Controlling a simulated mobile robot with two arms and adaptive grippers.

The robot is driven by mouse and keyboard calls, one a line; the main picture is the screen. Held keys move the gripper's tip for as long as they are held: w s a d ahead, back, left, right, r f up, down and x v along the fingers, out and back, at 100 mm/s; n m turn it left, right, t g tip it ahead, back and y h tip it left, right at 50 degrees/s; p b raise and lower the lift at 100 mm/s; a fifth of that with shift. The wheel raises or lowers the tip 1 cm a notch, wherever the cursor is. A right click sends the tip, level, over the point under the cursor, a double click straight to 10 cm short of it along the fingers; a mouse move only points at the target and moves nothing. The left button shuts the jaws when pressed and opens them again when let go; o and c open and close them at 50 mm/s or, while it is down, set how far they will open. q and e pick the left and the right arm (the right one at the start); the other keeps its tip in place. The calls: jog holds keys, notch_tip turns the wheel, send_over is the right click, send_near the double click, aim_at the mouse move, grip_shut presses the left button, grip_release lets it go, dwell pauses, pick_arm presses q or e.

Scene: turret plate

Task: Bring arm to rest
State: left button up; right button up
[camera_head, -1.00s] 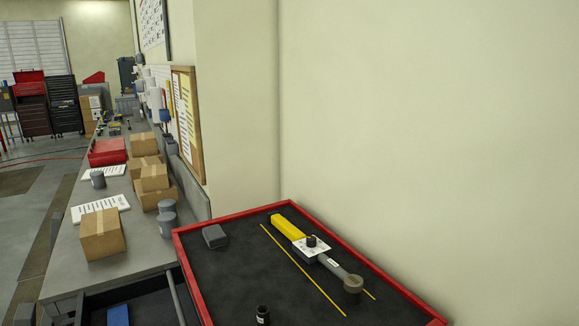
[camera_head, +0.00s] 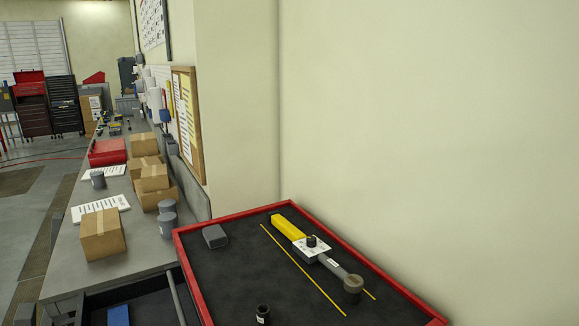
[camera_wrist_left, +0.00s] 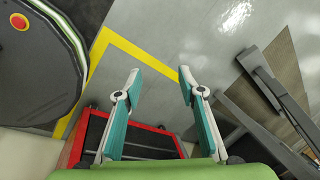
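My left gripper (camera_wrist_left: 158,78) shows in the left wrist view. Its two teal-lined fingers are spread wide apart with nothing between them, above the grey floor. Neither of my arms nor my right gripper shows in the head view. A tool with a yellow handle and a grey round head (camera_head: 318,250) lies on the dark top of a red-rimmed cart (camera_head: 190,270) in the head view.
A small grey block (camera_head: 215,237) and a dark cylinder (camera_head: 263,314) are also on the cart top. A workbench with cardboard boxes (camera_head: 103,236) runs along the left. A pale wall stands behind the cart. In the wrist view, a red-edged cart (camera_wrist_left: 150,128) lies below the fingers.

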pick_arm(q)
jog(key=d+f+n+h, duration=0.1)
jog(key=d+f+h, duration=0.2)
jog(key=d, duration=2.1)
notch_tip(320, 180, down, 14)
jog(key=a+b, duration=0.1)
jog(key=b, duration=1.3)
jog(key=shift+s+a+f, duration=0.15)
jog(key=shift+s, duration=0.3)
